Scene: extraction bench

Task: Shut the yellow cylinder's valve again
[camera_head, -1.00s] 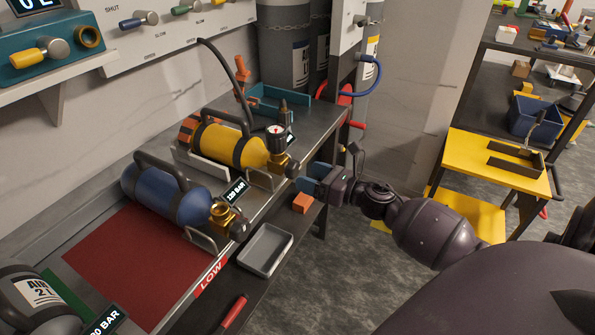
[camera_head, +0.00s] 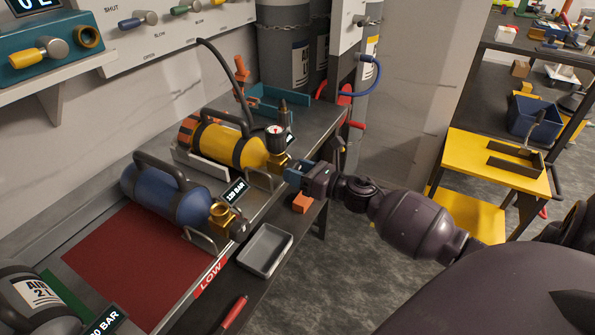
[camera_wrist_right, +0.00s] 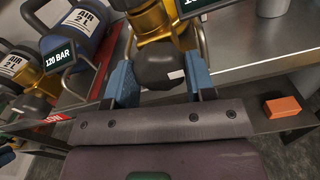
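The yellow cylinder (camera_head: 222,143) lies in a cradle on the bench, with a brass valve (camera_head: 279,163) and a round gauge (camera_head: 276,136) at its right end. My right gripper (camera_head: 292,176) is at that valve end and hides its knob in the head view. In the right wrist view, the black valve knob (camera_wrist_right: 158,67) sits between the two blue fingertips of my right gripper (camera_wrist_right: 160,80), below the brass body (camera_wrist_right: 152,20). The fingers are spread apart around the knob; firm contact on it does not show.
A blue cylinder (camera_head: 165,193) with a brass valve lies nearer on the bench, by a 120 BAR display (camera_head: 235,191). An orange block (camera_head: 303,203) and a grey tray (camera_head: 265,250) lie on the front ledge below my right gripper. A red mat (camera_head: 120,255) is bare.

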